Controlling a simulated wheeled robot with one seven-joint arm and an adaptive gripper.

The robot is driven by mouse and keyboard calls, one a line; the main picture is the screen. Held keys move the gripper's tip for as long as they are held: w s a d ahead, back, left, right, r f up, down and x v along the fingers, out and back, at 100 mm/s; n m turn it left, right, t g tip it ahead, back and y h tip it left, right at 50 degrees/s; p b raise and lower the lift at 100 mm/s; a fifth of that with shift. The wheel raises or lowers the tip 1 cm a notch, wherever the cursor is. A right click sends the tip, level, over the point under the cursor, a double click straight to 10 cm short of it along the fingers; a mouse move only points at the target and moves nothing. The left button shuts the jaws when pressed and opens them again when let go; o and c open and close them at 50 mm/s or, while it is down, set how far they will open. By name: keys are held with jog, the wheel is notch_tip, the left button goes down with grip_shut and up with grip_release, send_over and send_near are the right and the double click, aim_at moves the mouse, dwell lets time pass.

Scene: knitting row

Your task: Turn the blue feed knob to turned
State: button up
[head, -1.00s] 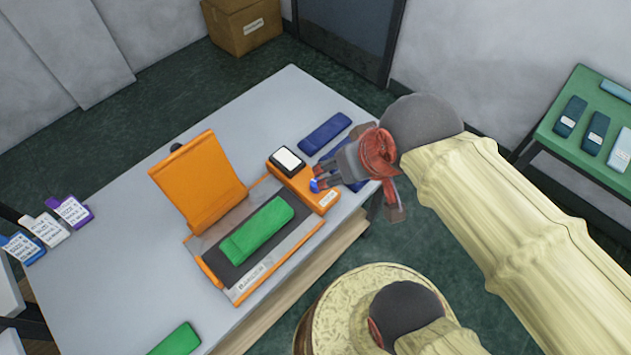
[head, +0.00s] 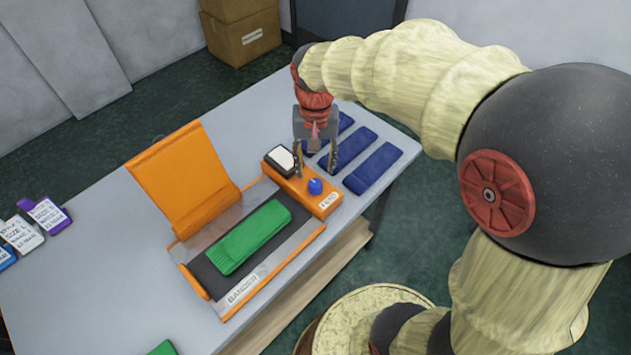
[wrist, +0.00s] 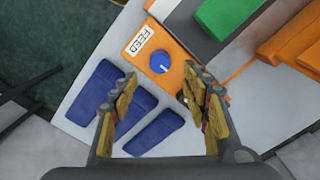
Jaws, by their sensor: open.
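The blue feed knob (head: 315,186) stands on the orange control block (head: 325,199) of the bander, beside a white FEED label. In the wrist view the knob (wrist: 159,64) shows a white pointer line on its top, and it lies beyond my fingertips, between them in the picture. My gripper (head: 314,168) is open and empty, pointing down above the back of the control block, apart from the knob. In the wrist view my gripper (wrist: 160,85) has its two fingers spread wide.
A green folded knit (head: 248,238) lies on the bander bed, with the orange lid (head: 182,180) raised behind it. Several blue folded knits (head: 372,168) lie right of the block. A white-faced display (head: 281,160) stands on the block's far end. Labelled cards (head: 22,234) are at left.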

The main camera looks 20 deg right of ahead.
aim_at(315, 183)
notch_tip(315, 183, down, 7)
jog(key=shift+f+b, duration=0.1)
jog(key=shift+b, duration=1.15)
jog(key=shift+c, duration=0.5)
jog(key=c, duration=1.1)
jog(key=shift+o, duration=0.2)
jog(key=m+p, duration=0.3)
jog(key=p, duration=0.1)
jog(key=shift+r+m, duration=0.2)
jog(key=shift+m, duration=0.2)
jog(key=m+p, duration=0.4)
jog(key=m, duration=0.1)
jog(key=m+p, duration=0.2)
jog(key=m, duration=0.3)
jog(key=shift+p, duration=0.3)
jog(key=shift+f+m+p, duration=0.15)
jog(key=shift+m+p, duration=0.85)
jog(key=shift+m, duration=1.1)
